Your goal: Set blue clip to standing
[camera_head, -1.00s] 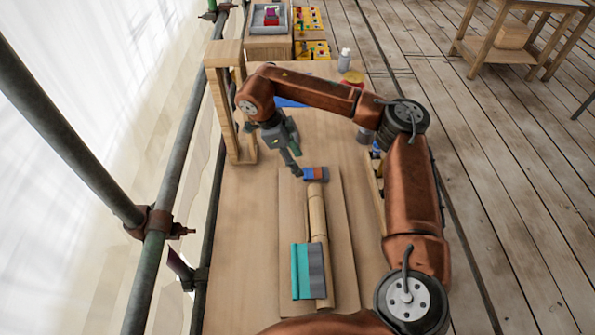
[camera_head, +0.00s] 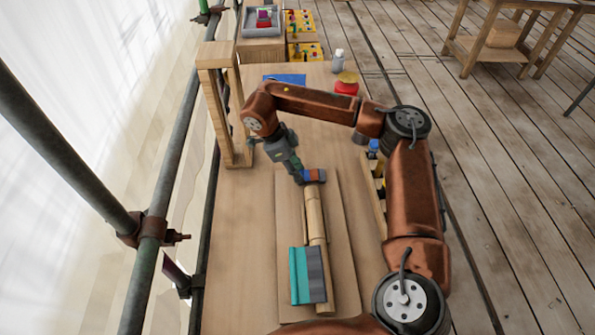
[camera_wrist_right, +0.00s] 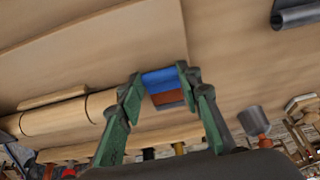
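The blue clip (camera_head: 314,175), a small block with a blue and a rust-brown band, lies at the far end of a wooden rod (camera_head: 315,212) on a board. My right gripper (camera_head: 302,179) is down at its left side. In the right wrist view the clip (camera_wrist_right: 163,86) sits between the two green fingertips of the right gripper (camera_wrist_right: 163,80), one at each end. The fingertips look close to or touching the clip; whether they grip it is unclear. My left gripper is not in view.
A teal and grey block (camera_head: 308,275) lies across the rod's near end. A wooden frame (camera_head: 222,105) stands at the back left. A red jar (camera_head: 346,84), a white bottle (camera_head: 339,62) and a blue mat (camera_head: 285,80) are at the back. The table's left side is clear.

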